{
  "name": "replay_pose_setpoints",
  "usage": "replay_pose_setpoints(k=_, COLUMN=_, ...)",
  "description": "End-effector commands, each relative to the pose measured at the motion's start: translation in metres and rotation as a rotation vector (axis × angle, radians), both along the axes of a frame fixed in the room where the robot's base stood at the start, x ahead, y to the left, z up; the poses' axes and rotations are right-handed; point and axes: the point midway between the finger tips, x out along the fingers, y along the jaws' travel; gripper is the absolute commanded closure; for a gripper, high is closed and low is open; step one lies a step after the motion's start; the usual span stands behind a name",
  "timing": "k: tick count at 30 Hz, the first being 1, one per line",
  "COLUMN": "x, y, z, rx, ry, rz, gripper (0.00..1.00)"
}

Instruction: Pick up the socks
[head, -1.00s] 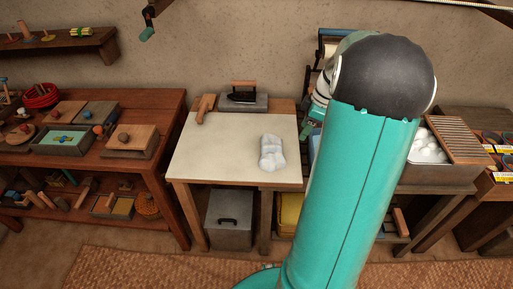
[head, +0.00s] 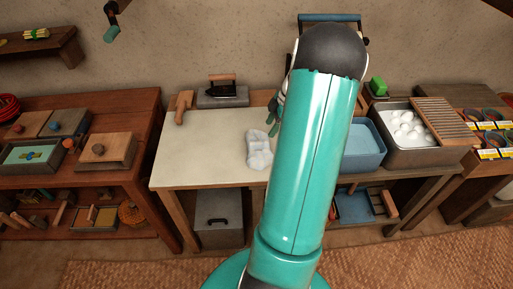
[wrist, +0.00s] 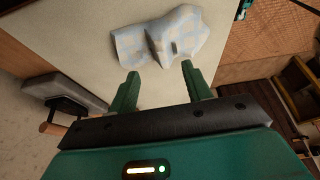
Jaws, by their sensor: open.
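The socks (head: 259,151) are a pale, crumpled white-blue bundle lying on the cream-topped table, near its right side. In the wrist view the socks (wrist: 165,40) show a faint pale-blue check and lie beyond my fingertips. My gripper (wrist: 160,75) is open and empty, its two green fingers apart and pointing toward the socks. In the head view my gripper (head: 272,118) shows only partly, just behind and to the right of the socks; my own arm hides the rest.
On the table (head: 200,160), a flat iron (head: 222,88) stands on a grey block at the back, beside a wooden piece (head: 184,106). To the right are a blue basin (head: 363,148) and a grey tub (head: 428,155) of white round items. A wooden shelf (head: 130,165) stands left.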

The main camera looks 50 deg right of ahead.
Motion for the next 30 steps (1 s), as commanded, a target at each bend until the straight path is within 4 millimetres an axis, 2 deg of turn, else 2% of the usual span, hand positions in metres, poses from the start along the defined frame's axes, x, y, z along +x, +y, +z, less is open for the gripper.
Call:
replay_pose_setpoints(k=3, x=0.008, y=0.008, z=-0.021, rx=0.004, ry=0.001, rz=0.006, gripper=0.51)
replay_pose_setpoints(k=11, x=0.017, y=0.016, z=-0.041, rx=0.003, ry=0.000, rz=0.007, gripper=0.51)
replay_pose_setpoints(k=18, x=0.029, y=0.027, z=-0.073, rx=0.003, ry=0.000, rz=0.008, gripper=0.51)
replay_pose_setpoints(k=22, x=0.033, y=0.030, z=-0.080, rx=0.001, ry=0.000, rz=0.008, gripper=0.51)
replay_pose_setpoints(k=28, x=0.033, y=0.029, z=-0.080, rx=0.001, ry=-0.001, rz=0.008, gripper=0.51)
replay_pose_setpoints(k=30, x=0.033, y=0.029, z=-0.080, rx=0.001, ry=-0.001, rz=0.008, gripper=0.65)
